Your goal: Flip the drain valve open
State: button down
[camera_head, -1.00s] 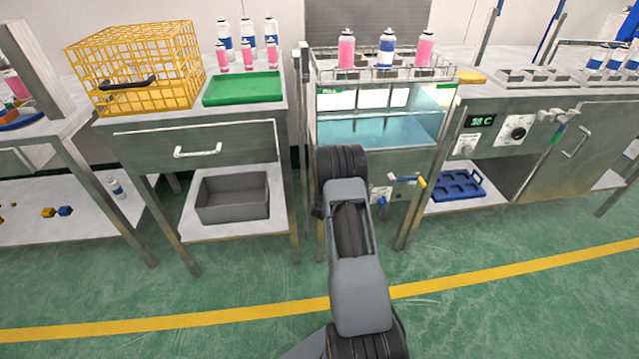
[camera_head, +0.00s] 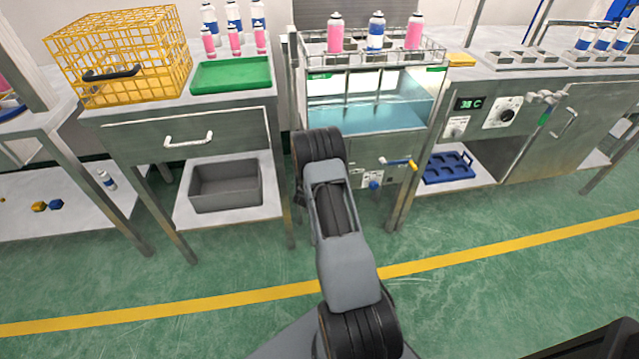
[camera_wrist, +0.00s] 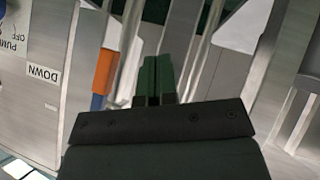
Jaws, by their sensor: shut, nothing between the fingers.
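The drain valve (camera_head: 398,162) is on the front of the steel tank, below the water window. Its lever lies roughly level, with a yellow-orange grip (camera_head: 413,164) at its right end. In the wrist view an orange grip (camera_wrist: 103,72) shows close beside the fingers, on their left in the picture. My gripper (camera_wrist: 157,78) is shut with its dark green fingers together and nothing between them. I see no clear contact with the orange grip. In the head view my gripper is hidden behind my arm, which reaches to the left of the valve.
A blue pump knob (camera_head: 375,184) is left of the valve; an inverted DOWN label (camera_wrist: 44,73) shows in the wrist view. A steel table leg (camera_head: 403,195) stands just right of the valve. A blue tray (camera_head: 447,167) lies on the shelf beyond. The floor in front is clear.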

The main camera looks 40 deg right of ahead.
jog(key=s+a+p, duration=0.1)
jog(key=s+a, duration=0.2)
jog(key=a, duration=0.6)
jog(key=shift+a+r, duration=0.15)
jog(key=shift+a, duration=0.25)
jog(key=shift+r+p, duration=0.1)
jog(key=shift+p, duration=0.2)
